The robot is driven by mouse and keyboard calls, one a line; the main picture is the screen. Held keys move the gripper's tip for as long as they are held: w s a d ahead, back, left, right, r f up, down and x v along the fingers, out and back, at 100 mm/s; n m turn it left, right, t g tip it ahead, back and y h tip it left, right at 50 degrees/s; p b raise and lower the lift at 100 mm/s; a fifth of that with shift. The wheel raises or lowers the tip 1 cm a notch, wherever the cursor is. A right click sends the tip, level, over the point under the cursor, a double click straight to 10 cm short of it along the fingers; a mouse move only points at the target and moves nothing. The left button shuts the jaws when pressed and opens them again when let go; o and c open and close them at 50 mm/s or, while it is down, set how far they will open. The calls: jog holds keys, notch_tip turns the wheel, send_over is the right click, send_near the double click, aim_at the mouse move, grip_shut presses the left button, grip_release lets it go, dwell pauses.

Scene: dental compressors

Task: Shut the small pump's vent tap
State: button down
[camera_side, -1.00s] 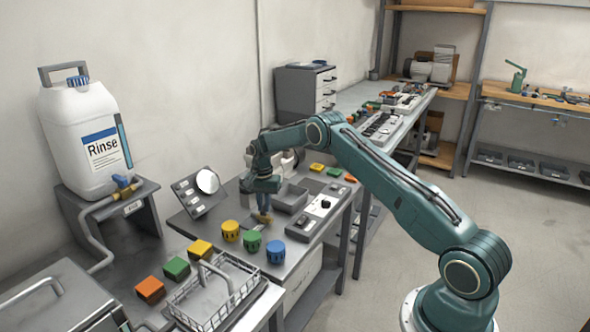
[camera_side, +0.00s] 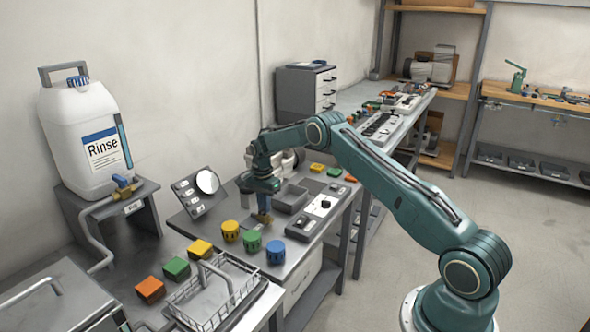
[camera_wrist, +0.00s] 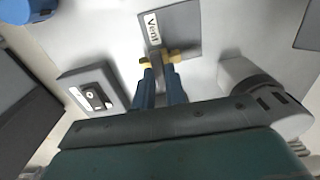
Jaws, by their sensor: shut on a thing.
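The vent tap, a small brass-yellow piece (camera_wrist: 160,60), shows in the wrist view beside a grey plate with a "Vent" label (camera_wrist: 152,27). A narrow grey part meets it from the plate side. My gripper (camera_wrist: 161,74) is shut on the tap, its two blue fingers pointing at it. In the side view my gripper (camera_side: 264,212) points down at the bench, with the tap low between its fingers; its handle is largely hidden. The small pump's white rounded body (camera_side: 287,161) is partly hidden behind my wrist; a white cylinder (camera_wrist: 240,72) lies right of my fingers in the wrist view.
Yellow, green and blue round knobs (camera_side: 252,241) stand close in front of my gripper. A round mirror-like disc on a panel (camera_side: 207,182) is left. A wire basket (camera_side: 213,294) is nearer.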

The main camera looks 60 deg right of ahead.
jog(key=c, duration=1.4)
grip_release()
jog(key=shift+c, duration=0.2)
jog(key=shift+r, duration=0.15)
notch_tip(320, 180, up, 14)
jog(key=shift+f, duration=0.2)
jog(key=shift+r, duration=0.1)
